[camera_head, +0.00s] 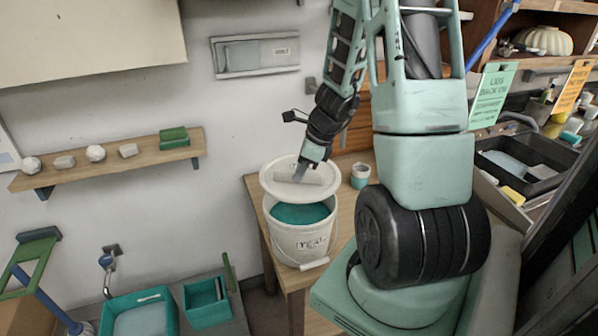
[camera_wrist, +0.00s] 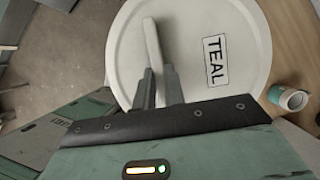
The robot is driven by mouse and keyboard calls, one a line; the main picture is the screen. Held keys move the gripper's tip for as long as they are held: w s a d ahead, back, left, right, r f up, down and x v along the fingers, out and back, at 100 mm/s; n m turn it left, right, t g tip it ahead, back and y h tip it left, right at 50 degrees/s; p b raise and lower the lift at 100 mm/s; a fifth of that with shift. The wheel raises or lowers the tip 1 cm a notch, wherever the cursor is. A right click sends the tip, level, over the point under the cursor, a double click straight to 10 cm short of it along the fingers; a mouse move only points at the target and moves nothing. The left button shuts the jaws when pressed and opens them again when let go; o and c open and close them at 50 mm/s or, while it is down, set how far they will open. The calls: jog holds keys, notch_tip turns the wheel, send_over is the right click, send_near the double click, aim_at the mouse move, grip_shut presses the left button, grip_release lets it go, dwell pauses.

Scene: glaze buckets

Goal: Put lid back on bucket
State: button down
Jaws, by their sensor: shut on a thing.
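In the wrist view the lid (camera_wrist: 192,35) fills the upper middle, with a TEAL label and a bar handle. My gripper (camera_head: 301,171) is shut on the lid's handle (camera_wrist: 153,45). The far part of the bucket's rim is hidden behind the lid.
A small white and teal jar (camera_head: 360,176) stands on the wooden table (camera_head: 259,197) right of the bucket. A shelf (camera_head: 110,156) with small pale lumps is on the wall at left. Teal trays (camera_head: 140,312) sit at lower left. A sink (camera_head: 525,165) is at right.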

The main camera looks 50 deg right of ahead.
aim_at(305, 182)
jog(key=shift+f+b, duration=2.7)
jog(key=shift+f, duration=0.35)
jog(key=shift+f+b, duration=0.8)
jog(key=shift+b, duration=0.05)
jog(key=c, duration=0.9)
grip_release()
jog(key=shift+r, duration=0.1)
jog(key=shift+r+p, duration=3.3)
jog(key=shift+r, duration=0.15)
